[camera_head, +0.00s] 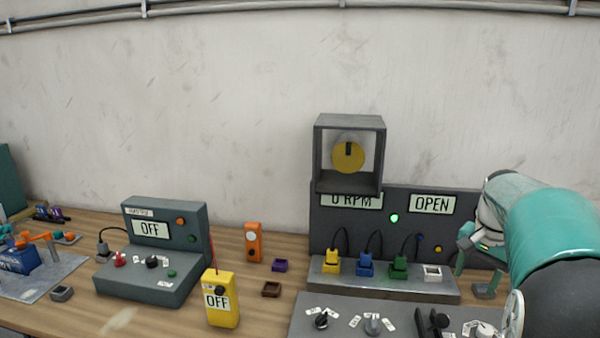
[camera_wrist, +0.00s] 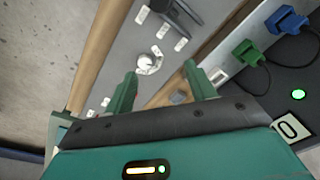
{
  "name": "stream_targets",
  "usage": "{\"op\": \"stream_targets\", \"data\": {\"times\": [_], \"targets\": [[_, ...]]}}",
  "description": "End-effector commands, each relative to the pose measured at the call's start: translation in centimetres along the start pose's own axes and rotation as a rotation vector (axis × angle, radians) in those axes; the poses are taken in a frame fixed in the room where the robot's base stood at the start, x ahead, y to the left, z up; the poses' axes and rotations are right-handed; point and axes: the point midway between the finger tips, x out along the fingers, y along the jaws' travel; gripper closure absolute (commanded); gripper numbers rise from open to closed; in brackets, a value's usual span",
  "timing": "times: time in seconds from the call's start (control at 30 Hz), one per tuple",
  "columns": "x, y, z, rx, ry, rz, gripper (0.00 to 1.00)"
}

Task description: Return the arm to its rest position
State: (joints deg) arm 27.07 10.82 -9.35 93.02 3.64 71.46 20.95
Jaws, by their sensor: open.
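My gripper (camera_wrist: 160,88) is open in the wrist view, with its two green fingers apart and nothing between them. In the head view my arm comes in from the right, and my gripper (camera_head: 470,260) is partly hidden beside the right end of the socket panel. In the wrist view a white round knob (camera_wrist: 147,64) on the grey control panel lies beyond the fingers. I cannot tell how far the fingers are from it.
The socket panel (camera_head: 340,284) holds yellow, blue and green plugs under a sign reading OPEN (camera_head: 432,204). A control box (camera_head: 150,287) marked OFF and a yellow handheld unit (camera_head: 222,312) stand left. Wall space above is clear.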

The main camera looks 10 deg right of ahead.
Motion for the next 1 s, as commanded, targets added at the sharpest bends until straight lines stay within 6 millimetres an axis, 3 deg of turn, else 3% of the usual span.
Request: {"op": "stream_targets", "data": {"times": [0.03, 0.3, 0.5, 0.7, 0.83, 1.0], "targets": [[-1.1, -1.1, 2.4, -0.061, 0.018, -0.02, 0.45], [-3.7, -4.2, 13.8, -0.373, 0.116, -0.103, 0.45], [-3.9, -4.4, 22.1, -0.605, 0.196, -0.155, 0.45], [-2.7, -3.2, 29.4, -0.829, 0.285, -0.201, 0.45], [-1.6, -2.2, 32.5, -0.937, 0.331, -0.22, 0.45], [-0.8, -1.7, 34.0, -0.995, 0.357, -0.229, 0.45]]}}
